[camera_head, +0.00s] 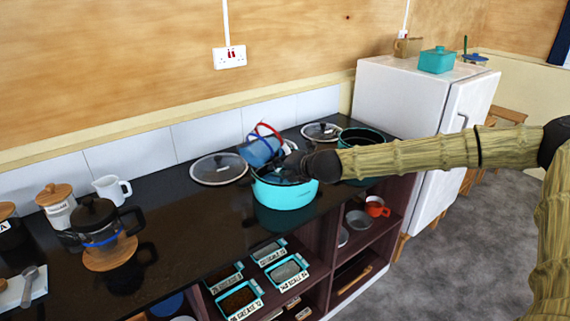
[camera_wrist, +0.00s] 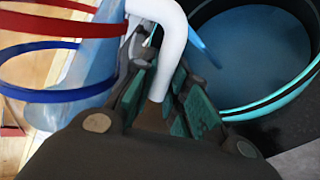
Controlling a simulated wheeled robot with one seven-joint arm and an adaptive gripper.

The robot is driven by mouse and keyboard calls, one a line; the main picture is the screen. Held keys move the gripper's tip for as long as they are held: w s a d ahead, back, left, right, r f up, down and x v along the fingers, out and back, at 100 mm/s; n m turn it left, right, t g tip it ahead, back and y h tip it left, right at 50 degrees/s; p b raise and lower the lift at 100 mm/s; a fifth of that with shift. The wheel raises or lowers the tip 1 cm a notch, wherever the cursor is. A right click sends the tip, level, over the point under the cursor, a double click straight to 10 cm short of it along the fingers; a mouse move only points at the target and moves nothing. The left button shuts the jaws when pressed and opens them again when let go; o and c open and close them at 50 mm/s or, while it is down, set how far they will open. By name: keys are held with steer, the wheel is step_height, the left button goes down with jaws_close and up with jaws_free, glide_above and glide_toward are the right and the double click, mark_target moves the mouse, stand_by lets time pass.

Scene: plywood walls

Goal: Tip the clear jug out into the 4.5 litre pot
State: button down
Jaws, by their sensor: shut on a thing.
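The clear jug (camera_head: 258,152) has red and blue bands and a white handle (camera_wrist: 172,40). It is tilted above a turquoise pot (camera_head: 285,194) on the black counter. My gripper (camera_head: 294,162) is shut on the handle, which passes between its fingers in the wrist view (camera_wrist: 158,85). The jug's bluish wall (camera_wrist: 85,70) shows at the left there. The pot's round inside, with a blue surface that looks like liquid, shows at the right (camera_wrist: 262,55). A thin blue streak (camera_wrist: 204,47) hangs between handle and pot; I cannot tell whether it is pouring liquid. No size mark is readable.
A second turquoise-rimmed pot (camera_head: 358,137) stands to the right, behind my arm. Glass lids lie left (camera_head: 219,169) and behind (camera_head: 321,131). A coffee press (camera_head: 97,222) and white jug (camera_head: 111,189) stand at left. The counter's middle is clear. A white fridge (camera_head: 398,98) bounds the right.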

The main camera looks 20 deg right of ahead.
steer(key=shift+s+a+r+p, duration=0.15)
steer(key=shift+r+p, duration=0.15)
steer(key=shift+p, duration=0.4)
steer(key=shift+w+d+f+m+g+y+p, duration=0.3)
steer(key=shift+d+f+m+g+y, duration=0.15)
steer(key=shift+m, duration=0.35)
stand_by(0.6)
steer(key=shift+s+a+f+m+g+y+p, duration=0.15)
steer(key=shift+a+f+m+g+y+p, duration=0.1)
steer(key=shift+a+m+y+p, duration=0.25)
stand_by(1.0)
steer(key=shift+d+r+n+h+b, duration=0.35)
steer(key=shift+n+h+b, duration=0.1)
steer(key=shift+n+b, duration=0.15)
steer(key=shift+a+r+n+t+h, duration=0.35)
steer(key=shift+a+n+t, duration=0.1)
steer(key=shift+t, duration=0.25)
steer(key=shift+f+b, duration=0.1)
steer(key=shift+b, duration=0.3)
